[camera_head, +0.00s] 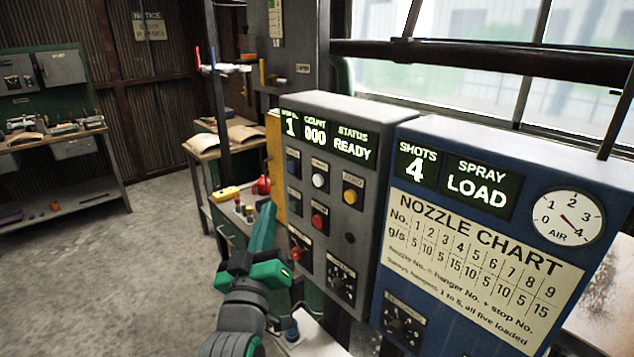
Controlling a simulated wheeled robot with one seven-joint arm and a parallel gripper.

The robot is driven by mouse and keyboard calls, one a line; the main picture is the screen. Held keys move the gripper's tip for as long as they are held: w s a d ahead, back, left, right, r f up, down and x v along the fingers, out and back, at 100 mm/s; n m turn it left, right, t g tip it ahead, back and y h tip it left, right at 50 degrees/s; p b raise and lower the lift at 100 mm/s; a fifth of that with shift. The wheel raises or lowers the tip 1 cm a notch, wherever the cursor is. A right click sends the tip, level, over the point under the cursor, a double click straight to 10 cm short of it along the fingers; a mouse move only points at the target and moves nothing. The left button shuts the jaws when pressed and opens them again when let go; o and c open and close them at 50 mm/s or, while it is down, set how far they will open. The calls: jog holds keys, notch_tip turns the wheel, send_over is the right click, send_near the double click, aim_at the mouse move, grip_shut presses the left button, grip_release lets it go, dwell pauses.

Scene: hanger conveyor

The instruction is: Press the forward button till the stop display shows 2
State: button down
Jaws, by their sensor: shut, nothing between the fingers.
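The grey control box (365,128) stands at the centre, with green-lit displays on top. The stop display (291,123) at its left shows 1, though its label is partly unclear. My gripper (265,216) is shut and empty, in front of the box's left side.
A red-knobbed lever (297,254) and a rotary dial (341,283) sit low on the grey box. A blue box (500,150) with SHOTS 4, SPRAY LOAD, an air gauge (566,216) and a nozzle chart (480,255) stands at right. A workbench (65,136) is at far left.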

aim_at(317, 180)
notch_tip(317, 180, up, 2)
jog(key=shift+r, duration=0.1)
jog(key=shift+d, duration=0.1)
jog(key=w+d, duration=0.5)
jog(key=d, duration=0.2)
dwell(0.6)
jog(key=shift+w+d, duration=0.15)
jog(key=shift+w, duration=0.05)
dwell(1.3)
jog(key=shift+a, duration=0.25)
jog(key=shift+d, duration=0.15)
jog(key=shift+w+d, duration=0.1)
jog(key=shift+d, duration=0.35)
